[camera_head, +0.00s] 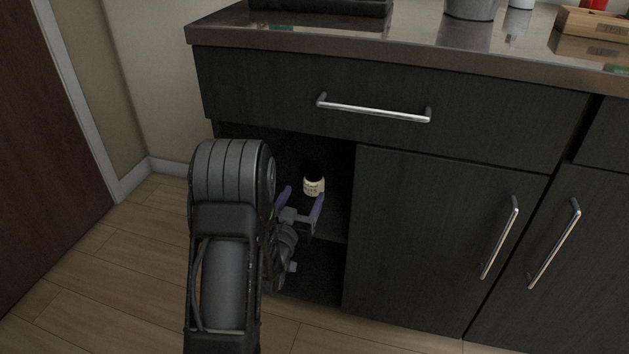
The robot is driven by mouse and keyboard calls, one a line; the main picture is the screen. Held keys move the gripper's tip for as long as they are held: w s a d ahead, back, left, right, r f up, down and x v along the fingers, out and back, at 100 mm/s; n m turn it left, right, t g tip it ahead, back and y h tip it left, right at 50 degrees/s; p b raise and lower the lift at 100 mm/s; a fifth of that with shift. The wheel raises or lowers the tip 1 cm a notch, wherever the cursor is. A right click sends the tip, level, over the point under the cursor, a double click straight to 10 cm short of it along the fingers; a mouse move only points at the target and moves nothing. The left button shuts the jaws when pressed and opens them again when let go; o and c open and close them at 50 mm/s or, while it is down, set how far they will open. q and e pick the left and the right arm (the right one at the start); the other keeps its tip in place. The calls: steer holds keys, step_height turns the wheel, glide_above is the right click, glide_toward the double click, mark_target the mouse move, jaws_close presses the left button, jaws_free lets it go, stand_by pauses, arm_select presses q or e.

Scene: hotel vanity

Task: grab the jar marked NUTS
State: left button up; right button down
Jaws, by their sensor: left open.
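A small jar (314,187) with a dark lid and a cream label stands upright on a shelf inside the dark cabinet. The lettering on its label is too small to read surely. My left gripper (303,203) is at the cabinet opening, just in front of the jar. Its two purple fingers are spread and point inward, toward the jar, with nothing visibly held. I cannot tell whether a finger touches the jar. My right gripper is not in view.
The opening lies below a drawer with a metal handle (374,109). A closed door (440,235) bounds it on the right. The countertop (420,50) overhangs above, holding a dark tray, a grey container (471,8) and a wooden box (592,24). Open floor (110,290) lies left.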

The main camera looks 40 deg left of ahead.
mark_target(311, 179)
arm_select(q)
steer(key=shift+w+a+r+p, duration=0.2)
steer(key=shift+w+p, duration=0.35)
steer(key=shift+p, duration=0.05)
steer(key=shift+w+a+p, duration=0.15)
steer(key=shift+w+p, duration=0.35)
steer(key=shift+w, duration=0.15)
steer(key=shift+a+f, duration=0.1)
steer(key=shift+f, duration=0.05)
steer(key=b+x, duration=0.2)
steer(key=x, duration=0.2)
steer(key=shift+w+a, duration=0.1)
steer(key=shift+w, duration=0.3)
steer(key=shift+w+a, duration=0.1)
steer(key=shift+w, duration=0.1)
